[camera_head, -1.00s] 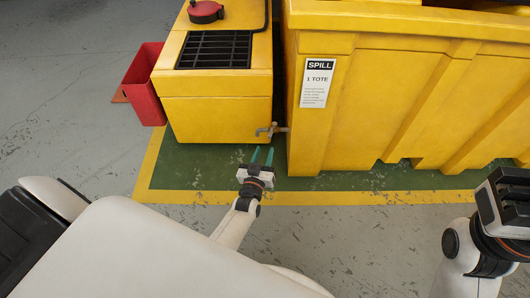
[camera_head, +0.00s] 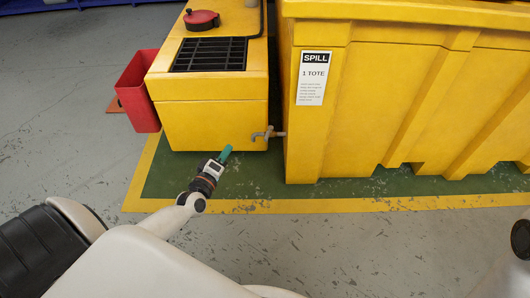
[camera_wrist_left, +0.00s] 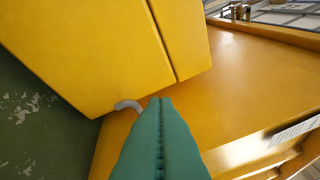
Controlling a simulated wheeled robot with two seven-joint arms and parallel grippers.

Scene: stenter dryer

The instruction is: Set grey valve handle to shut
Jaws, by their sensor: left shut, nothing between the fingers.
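A small grey valve (camera_head: 268,133) with its handle sticks out low between the two yellow units, from the side of the large spill tote (camera_head: 385,100). My left gripper (camera_head: 226,151) is shut and empty, with its green fingers together. It is to the left of the valve and nearer to me, apart from it. In the left wrist view the shut fingers (camera_wrist_left: 160,105) point toward the yellow walls. A curved grey piece of the valve (camera_wrist_left: 129,105) shows just left of the fingertips, and the fingers may hide the rest. My right gripper's jaws are out of view.
A smaller yellow unit (camera_head: 212,110) with a black grille and red cap stands left of the tote. A red bin (camera_head: 140,90) stands beside it. A yellow line (camera_head: 330,205) edges the green floor. The grey floor in front is open.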

